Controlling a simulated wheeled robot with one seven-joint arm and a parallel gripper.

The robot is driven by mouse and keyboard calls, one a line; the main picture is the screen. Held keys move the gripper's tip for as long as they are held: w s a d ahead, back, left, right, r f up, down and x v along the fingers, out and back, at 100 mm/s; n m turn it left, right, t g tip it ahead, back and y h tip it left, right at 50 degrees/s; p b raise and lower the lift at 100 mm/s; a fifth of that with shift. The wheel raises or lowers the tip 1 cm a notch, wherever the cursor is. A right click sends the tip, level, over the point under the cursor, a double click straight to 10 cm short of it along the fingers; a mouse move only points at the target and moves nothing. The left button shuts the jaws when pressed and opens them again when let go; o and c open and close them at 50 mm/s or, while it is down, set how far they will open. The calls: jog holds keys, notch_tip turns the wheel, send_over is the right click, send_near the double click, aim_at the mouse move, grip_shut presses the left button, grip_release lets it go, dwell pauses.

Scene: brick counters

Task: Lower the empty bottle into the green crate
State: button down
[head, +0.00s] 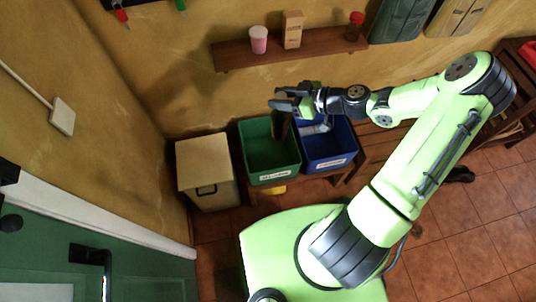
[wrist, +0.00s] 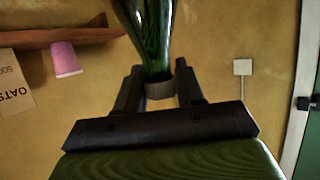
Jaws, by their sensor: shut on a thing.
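The bottle is dark green glass in the wrist view (wrist: 153,35), where its narrow neck end lies between my fingers. In the head view the bottle (head: 279,126) looks dark and hangs below the fingers, over the back right part of the green crate. My gripper (head: 281,98) is shut on the bottle's neck end, and its fingers also show in the wrist view (wrist: 160,88). The green crate (head: 275,177) is open-topped with a white label on its front. The bottle's lower end is hard to make out, so its exact height over the crate is unclear.
A blue crate (head: 330,163) stands close at the right of the green one, under my wrist. A beige bin (head: 205,170) stands at the left. A wall shelf (head: 285,53) behind holds a pink cup (head: 258,40), a carton (head: 292,30) and a red-topped jar (head: 355,25).

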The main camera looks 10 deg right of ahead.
jog(key=w+a+f+b, duration=0.1)
jog(key=w+f+b, duration=0.5)
jog(key=f+b, duration=0.3)
jog(key=w+a+f+b, duration=0.1)
jog(key=w+f+b, duration=0.5)
jog(key=f+b, duration=0.4)
jog(key=w+a+f+b, duration=0.2)
jog(key=w+f+b, duration=0.4)
jog(key=f+b, duration=0.4)
notch_tip(320, 180, down, 6)
jog(key=shift+r, duration=0.1)
jog(key=shift+w+a, duration=0.5)
jog(key=shift+a, duration=0.1)
notch_tip(320, 180, down, 18)
jog(key=shift+r, duration=0.25)
dwell(1.3)
